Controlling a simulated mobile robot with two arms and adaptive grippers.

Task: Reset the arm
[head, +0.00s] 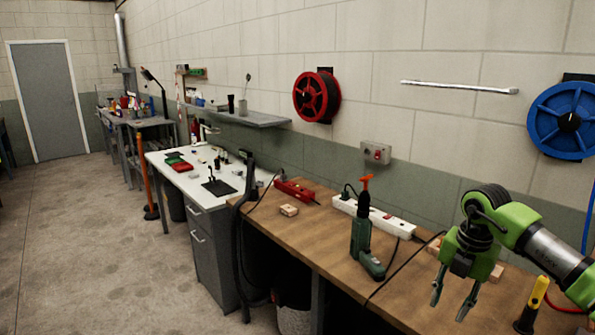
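My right gripper (453,302) is at the lower right of the head view, on a green and grey arm that comes in from the right. Its two grey fingers point down and stand apart, with nothing between them. It hangs in front of and above the wooden workbench (332,252). My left gripper is not in view.
A green drill (363,245) with an orange tip stands on the bench left of my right gripper. A white power strip (373,217) and small wood block (289,210) lie behind. A yellow-handled tool (533,303) is at right. Open floor (90,235) lies at left.

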